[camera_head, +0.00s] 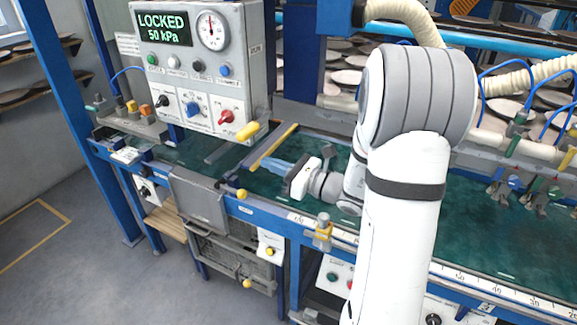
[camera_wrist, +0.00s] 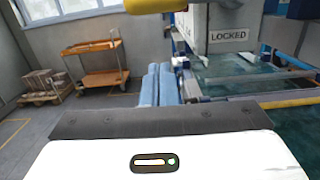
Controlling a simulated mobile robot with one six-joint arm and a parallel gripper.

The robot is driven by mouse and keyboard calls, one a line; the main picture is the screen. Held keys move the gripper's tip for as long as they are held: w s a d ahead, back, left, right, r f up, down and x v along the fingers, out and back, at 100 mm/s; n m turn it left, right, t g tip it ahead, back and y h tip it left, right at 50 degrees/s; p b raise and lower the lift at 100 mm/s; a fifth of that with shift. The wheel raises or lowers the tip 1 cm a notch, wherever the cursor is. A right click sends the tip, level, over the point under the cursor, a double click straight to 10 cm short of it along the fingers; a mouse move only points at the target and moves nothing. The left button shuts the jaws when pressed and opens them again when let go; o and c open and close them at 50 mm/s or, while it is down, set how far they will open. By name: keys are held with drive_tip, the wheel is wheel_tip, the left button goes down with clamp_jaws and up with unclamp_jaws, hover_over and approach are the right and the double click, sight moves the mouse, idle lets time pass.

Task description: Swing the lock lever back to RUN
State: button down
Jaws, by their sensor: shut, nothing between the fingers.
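The control box (camera_head: 239,70) shows LOCKED and 50 kPa on its display. A lever with a yellow grip (camera_head: 247,131), which looks like the lock lever, sticks out at the box's lower right corner. Its grip crosses the top edge of the wrist view (camera_wrist: 150,5), close to the camera. A LOCKED label (camera_wrist: 228,34) is on the box behind it. My gripper (camera_head: 258,163) is below and slightly right of the lever in the head view, over the green bed. Its blue fingers (camera_wrist: 159,72) are together with nothing between them, apart from the lever.
A yellow bar (camera_head: 272,147) lies across the bed beside my gripper. The box front carries a red switch (camera_head: 226,117), a blue knob (camera_head: 193,109) and a gauge (camera_head: 212,32). An orange trolley (camera_wrist: 92,60) stands on the floor beyond. Blue rails border the bed.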

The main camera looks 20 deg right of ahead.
sight(254, 124)
drive_tip(key=r, duration=0.1)
drive_tip(key=w+a+r+p, duration=0.2)
drive_tip(key=r, duration=0.1)
drive_tip(key=shift+w+a+r, duration=0.1)
drive_tip(key=shift+w+a, duration=0.1)
drive_tip(key=shift+w, duration=0.05)
